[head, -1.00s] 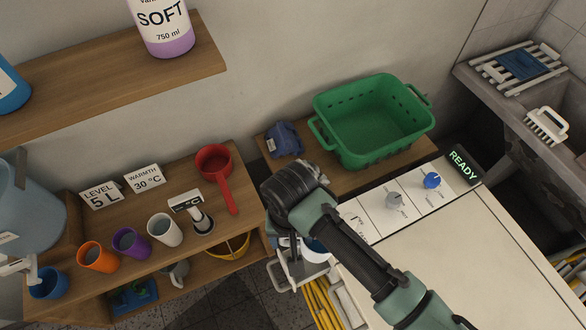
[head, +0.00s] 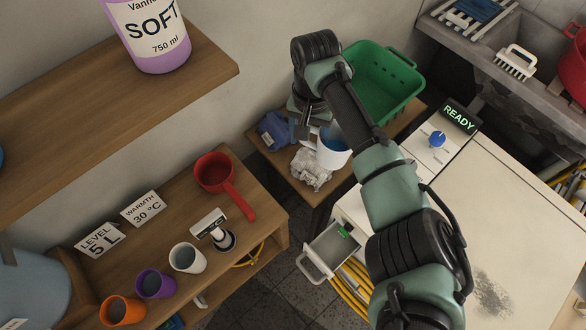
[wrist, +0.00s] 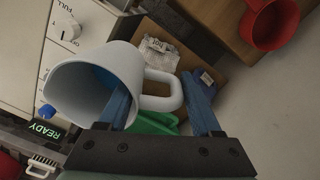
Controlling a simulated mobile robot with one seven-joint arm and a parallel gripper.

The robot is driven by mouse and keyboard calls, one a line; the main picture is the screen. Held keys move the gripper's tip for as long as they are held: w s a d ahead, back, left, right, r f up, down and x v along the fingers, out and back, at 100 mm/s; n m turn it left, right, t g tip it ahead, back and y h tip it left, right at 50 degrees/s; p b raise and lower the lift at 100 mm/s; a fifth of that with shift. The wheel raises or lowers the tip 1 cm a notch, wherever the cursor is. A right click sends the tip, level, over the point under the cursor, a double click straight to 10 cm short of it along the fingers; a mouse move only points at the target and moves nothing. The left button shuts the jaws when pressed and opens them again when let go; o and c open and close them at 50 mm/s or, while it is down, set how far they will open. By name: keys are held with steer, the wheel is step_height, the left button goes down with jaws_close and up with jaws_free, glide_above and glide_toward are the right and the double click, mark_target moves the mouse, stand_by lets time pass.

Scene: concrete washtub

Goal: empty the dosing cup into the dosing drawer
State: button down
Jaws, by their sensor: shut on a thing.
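My gripper (wrist: 160,115) is shut on the white dosing cup (wrist: 118,72), at its handle side. In the head view the cup (head: 333,158) is raised, with its mouth showing and blue inside. It appears in front of the small wooden table, up and right of the drawer in the picture; its exact height is unclear. The dosing drawer (head: 318,262) is pulled out of the white machine (head: 500,215) and has a small green part inside. My arm covers part of the machine's front panel and most of my gripper in the head view.
A crumpled grey-white thing (head: 311,168), a blue bundle (head: 275,130) and a green basket (head: 385,85) are close behind the cup. A red ladle (head: 216,172) and several coloured cups stand on the left bench. A shelf (head: 100,110) juts out above it.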

steer(key=w+d+f+m+b, duration=0.1)
steer(key=w+d+m, duration=0.1)
steer(key=w+m, duration=0.3)
steer(key=s+a+f+m, duration=0.1)
steer(key=f, duration=0.3)
steer(key=s+a+f+m+b, duration=0.1)
steer(key=s+a+f, duration=0.1)
steer(key=f, duration=0.2)
steer(key=s+a+f+m, duration=0.1)
steer(key=f, duration=0.3)
steer(key=shift+s+a+f, duration=0.35)
steer(key=shift+a+f, duration=0.05)
steer(key=shift+s+f, duration=0.2)
steer(key=shift+f, duration=0.05)
steer(key=shift+s+f, duration=0.1)
steer(key=shift+s, duration=0.05)
steer(key=p, duration=0.2)
steer(key=s+p, duration=0.1)
steer(key=shift+s+d+r+t+p, duration=0.15)
steer(key=shift+d+r+t+p, duration=0.15)
steer(key=shift+p, duration=0.05)
steer(key=shift+s+d+f+t+y+p, duration=0.25)
steer(key=shift+s+p, duration=0.25)
steer(key=shift+p, duration=0.5)
